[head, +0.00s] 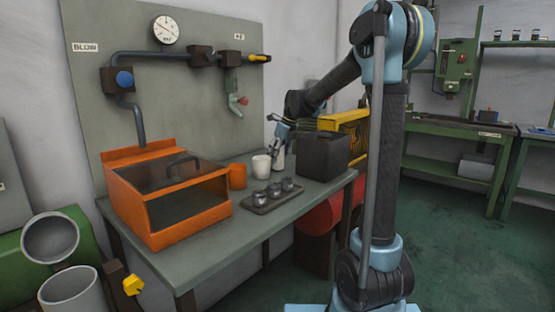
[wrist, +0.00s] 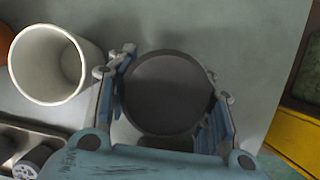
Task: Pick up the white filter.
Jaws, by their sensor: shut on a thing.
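The white filter (head: 277,161) shows in the head view as a small pale upright cylinder near the back of the bench. In the wrist view I look down on its round dark grey top (wrist: 166,92). My gripper (head: 281,146) is above it with fingers pointing down. In the wrist view the fingers of my gripper (wrist: 168,88) are on the left and right sides of the filter, shut on it. Whether its base touches the bench cannot be told.
A white cup (head: 261,165) stands close on the left, also in the wrist view (wrist: 55,65). A dark box (head: 322,157) is close on the right. A tray (head: 262,203) with dark-topped cylinders lies in front. An orange mug (head: 237,177) and an orange cabinet (head: 180,228) stand left.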

